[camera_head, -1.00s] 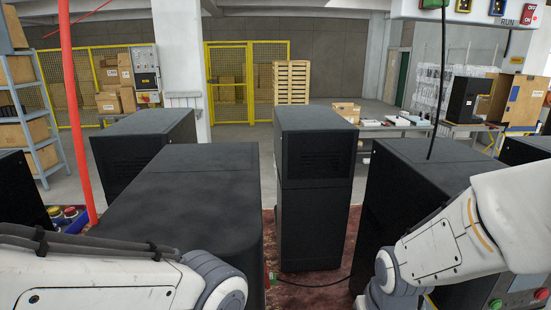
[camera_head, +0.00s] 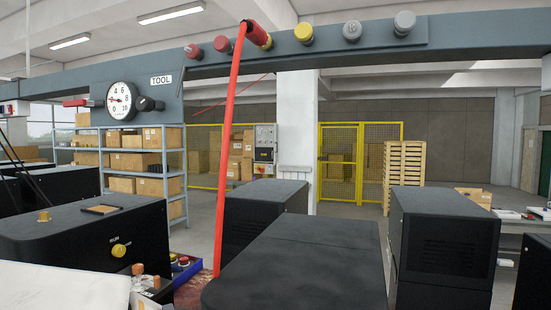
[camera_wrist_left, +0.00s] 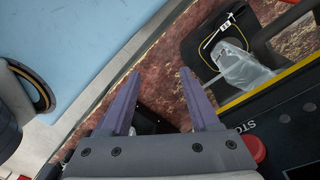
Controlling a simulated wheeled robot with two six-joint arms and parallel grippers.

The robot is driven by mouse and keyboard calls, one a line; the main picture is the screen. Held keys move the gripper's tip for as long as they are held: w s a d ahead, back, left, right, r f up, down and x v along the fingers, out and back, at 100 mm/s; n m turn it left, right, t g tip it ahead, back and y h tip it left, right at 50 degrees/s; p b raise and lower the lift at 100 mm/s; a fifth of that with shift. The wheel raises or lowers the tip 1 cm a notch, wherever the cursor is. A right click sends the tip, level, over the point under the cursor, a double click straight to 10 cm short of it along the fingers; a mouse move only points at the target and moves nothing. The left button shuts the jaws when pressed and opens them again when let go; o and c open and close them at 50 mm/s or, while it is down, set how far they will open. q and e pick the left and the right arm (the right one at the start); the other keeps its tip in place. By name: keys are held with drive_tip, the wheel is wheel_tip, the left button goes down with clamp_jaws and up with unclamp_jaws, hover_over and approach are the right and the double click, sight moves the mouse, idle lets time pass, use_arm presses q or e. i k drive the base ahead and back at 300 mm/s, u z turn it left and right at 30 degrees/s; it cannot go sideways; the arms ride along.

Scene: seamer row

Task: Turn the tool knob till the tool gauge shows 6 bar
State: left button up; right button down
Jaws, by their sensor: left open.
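A black knob (camera_head: 148,104), likely the tool knob, sticks out just right of the dial. My left gripper (camera_wrist_left: 160,74) shows in the left wrist view with its two purple fingers apart and nothing between them. It is away from the knob, over a reddish, stained surface. My right gripper is out of view.
A red lever (camera_head: 76,103) sits left of the gauge. Red, yellow and grey fittings line the beam (camera_head: 480,35). A red hose (camera_head: 230,140) hangs from it. Black machine housings (camera_head: 310,265) stand below. A clear bag-like thing (camera_wrist_left: 243,68) lies near my left gripper.

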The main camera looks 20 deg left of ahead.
sight(143, 103)
drive_tip(key=z, duration=0.2)
drive_tip(key=k, duration=0.5)
drive_tip(key=u, duration=1.35)
drive_tip(key=i, duration=0.5)
